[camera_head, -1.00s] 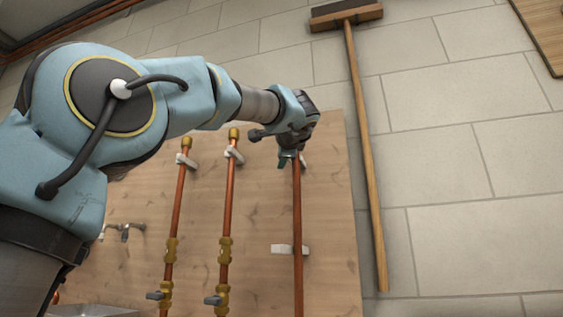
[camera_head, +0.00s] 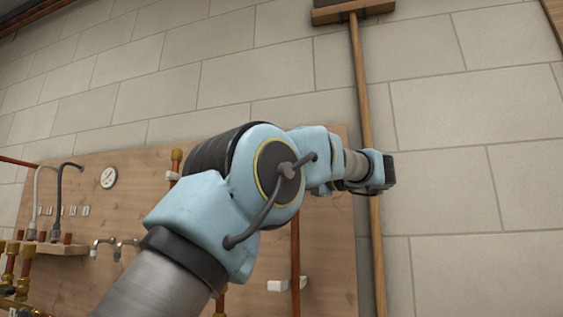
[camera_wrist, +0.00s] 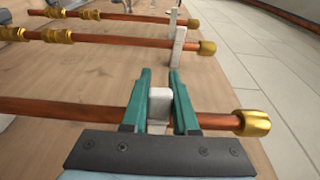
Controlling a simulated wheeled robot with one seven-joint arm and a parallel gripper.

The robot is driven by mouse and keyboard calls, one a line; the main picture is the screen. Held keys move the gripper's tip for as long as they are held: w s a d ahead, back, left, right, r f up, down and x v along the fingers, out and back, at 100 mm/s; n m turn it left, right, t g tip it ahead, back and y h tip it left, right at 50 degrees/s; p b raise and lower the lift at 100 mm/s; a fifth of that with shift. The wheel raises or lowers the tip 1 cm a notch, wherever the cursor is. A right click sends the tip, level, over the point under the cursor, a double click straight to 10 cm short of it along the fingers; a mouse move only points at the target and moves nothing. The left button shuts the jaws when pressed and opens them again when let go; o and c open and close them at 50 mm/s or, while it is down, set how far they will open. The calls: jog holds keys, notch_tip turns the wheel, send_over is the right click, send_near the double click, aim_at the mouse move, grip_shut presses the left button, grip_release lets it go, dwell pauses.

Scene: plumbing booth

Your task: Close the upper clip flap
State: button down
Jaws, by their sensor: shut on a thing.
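In the wrist view, my gripper (camera_wrist: 160,76) has its two teal fingers on either side of a white clip (camera_wrist: 160,104) on the right-hand copper pipe (camera_wrist: 75,108), near its brass end cap (camera_wrist: 252,123). The jaws are shut on this upper clip's white part. I cannot tell how far its flap is closed. In the head view, my arm hides the upper clip, and the gripper's fingers do not show. The lower white clip (camera_head: 287,285) sits further down the same pipe (camera_head: 295,250).
Two more copper pipes with brass fittings (camera_wrist: 58,36) run alongside in the wrist view, with another white clip (camera_wrist: 176,46). A broom (camera_head: 362,110) leans on the tiled wall right of the wooden board (camera_head: 335,240). A gauge (camera_head: 108,178) and taps are at left.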

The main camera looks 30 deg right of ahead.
jog(key=n+g+y+p, duration=0.1)
jog(key=p, duration=0.1)
jog(key=n+g+y+p, duration=0.1)
jog(key=p, duration=0.1)
jog(key=shift+s+d+r+y, duration=0.1)
jog(key=shift+r+y, duration=0.1)
jog(key=shift+y, duration=0.1)
jog(key=shift+f+n+g+p, duration=0.2)
jog(key=shift+n+g+p, duration=0.1)
jog(key=shift+g+p, duration=0.1)
jog(key=c, duration=0.7)
grip_release()
